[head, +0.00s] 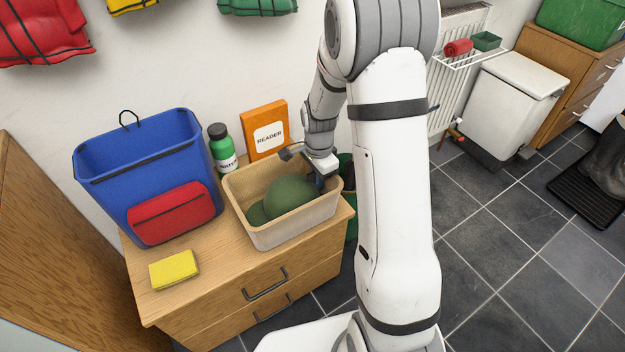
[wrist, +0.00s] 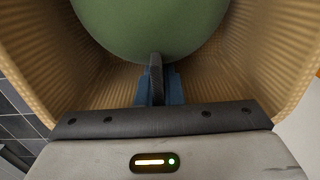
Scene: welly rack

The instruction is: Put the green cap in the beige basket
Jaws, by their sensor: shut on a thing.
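The green cap (head: 291,198) is inside the beige basket (head: 295,230), low between its walls, with its brim toward the left. The basket stands on the wooden drawer unit. My gripper (head: 320,181) reaches down into the right end of the basket and is shut on the cap's edge. In the wrist view the cap (wrist: 150,25) fills the top middle, and my gripper's fingers (wrist: 158,82) meet at its near edge. The basket's ribbed walls (wrist: 268,60) surround it there. Whether the cap rests on the basket floor is hidden.
A blue bag (head: 140,160) with a red pocket stands left of the basket. A green bottle (head: 222,148) and an orange reader book (head: 265,130) stand behind it. A yellow sponge (head: 174,269) lies at the front left. My arm blocks part of the view on the right.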

